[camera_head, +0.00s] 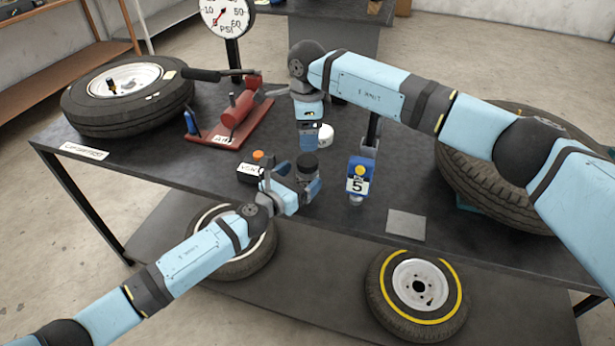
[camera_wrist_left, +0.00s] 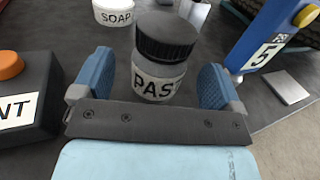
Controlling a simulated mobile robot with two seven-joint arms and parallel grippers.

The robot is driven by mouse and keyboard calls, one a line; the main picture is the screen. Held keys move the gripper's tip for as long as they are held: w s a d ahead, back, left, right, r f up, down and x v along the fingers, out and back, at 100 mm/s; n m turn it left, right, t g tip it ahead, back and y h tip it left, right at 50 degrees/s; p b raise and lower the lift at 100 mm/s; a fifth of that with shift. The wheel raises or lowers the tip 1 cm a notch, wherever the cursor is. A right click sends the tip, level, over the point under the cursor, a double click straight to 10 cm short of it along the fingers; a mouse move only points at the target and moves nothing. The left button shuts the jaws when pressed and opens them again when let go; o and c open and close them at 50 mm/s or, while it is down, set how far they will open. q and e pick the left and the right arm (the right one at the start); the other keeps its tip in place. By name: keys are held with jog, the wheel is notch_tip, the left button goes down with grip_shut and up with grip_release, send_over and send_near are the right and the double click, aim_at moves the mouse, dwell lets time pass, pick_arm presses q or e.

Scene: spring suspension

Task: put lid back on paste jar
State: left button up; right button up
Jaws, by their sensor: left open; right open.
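The paste jar (camera_wrist_left: 158,84) is a grey jar with a white "PAS…" label, upright on the bench. Its black ribbed lid (camera_wrist_left: 167,38) sits on top of it; I cannot tell whether it is fully seated. The lid also shows in the head view (camera_head: 307,161). My left gripper (camera_wrist_left: 153,82) is open, with one blue finger on each side of the jar and visible gaps between. In the head view my left gripper (camera_head: 300,185) is low at the jar. My right gripper (camera_head: 309,138) is open and empty, pointing down behind the jar.
A white soap tub (camera_head: 326,136) stands behind the jar, close to my right gripper. A box with an orange cap (camera_head: 250,172) is left of the jar. A blue gauge marked 5 (camera_head: 357,180) and a flat grey plate (camera_head: 406,225) are to the right.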

aim_at(307, 160)
pick_arm(q)
jog(key=shift+w+d, duration=0.5)
jog(key=shift+w, duration=0.05)
jog(key=shift+c, duration=0.2)
jog(key=c, duration=1.4)
grip_shut()
pick_arm(e)
jog(key=shift+r, duration=0.1)
jog(key=shift+f, duration=4.05)
